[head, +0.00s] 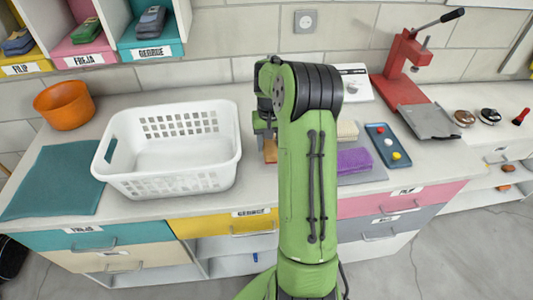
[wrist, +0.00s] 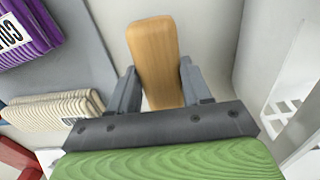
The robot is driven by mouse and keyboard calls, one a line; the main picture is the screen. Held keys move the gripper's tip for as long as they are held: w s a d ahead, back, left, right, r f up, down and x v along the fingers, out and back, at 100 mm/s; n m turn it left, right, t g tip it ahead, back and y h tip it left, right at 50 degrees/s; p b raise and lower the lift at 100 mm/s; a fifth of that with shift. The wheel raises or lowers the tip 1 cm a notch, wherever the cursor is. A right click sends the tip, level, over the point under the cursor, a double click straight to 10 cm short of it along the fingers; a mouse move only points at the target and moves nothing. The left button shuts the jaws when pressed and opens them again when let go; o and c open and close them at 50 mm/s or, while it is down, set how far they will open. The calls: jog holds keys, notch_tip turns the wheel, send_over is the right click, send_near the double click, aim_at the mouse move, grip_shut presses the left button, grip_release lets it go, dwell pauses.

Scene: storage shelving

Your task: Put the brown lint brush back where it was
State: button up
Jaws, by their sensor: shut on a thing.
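The brown lint brush (head: 270,152) shows as a small wooden-coloured piece beside my green arm in the head view. In the wrist view the brush (wrist: 155,62) is a smooth, rounded brown block between my two grey fingers. My gripper (wrist: 158,92) is shut on it. In the head view my gripper (head: 265,130) is partly hidden by my arm, above the counter between the white basket and the grey mat. I cannot tell whether the brush touches the counter.
A white basket (head: 170,183) stands left of my gripper. To the right, a grey mat (head: 362,178) bears a purple block (head: 354,161) and a beige ribbed block (head: 347,131). A blue tray (head: 388,158) and a red press (head: 403,70) stand farther right. A teal cloth (head: 55,180) lies left.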

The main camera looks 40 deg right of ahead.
aim_at(270, 143)
jog(key=shift+f, duration=1.6)
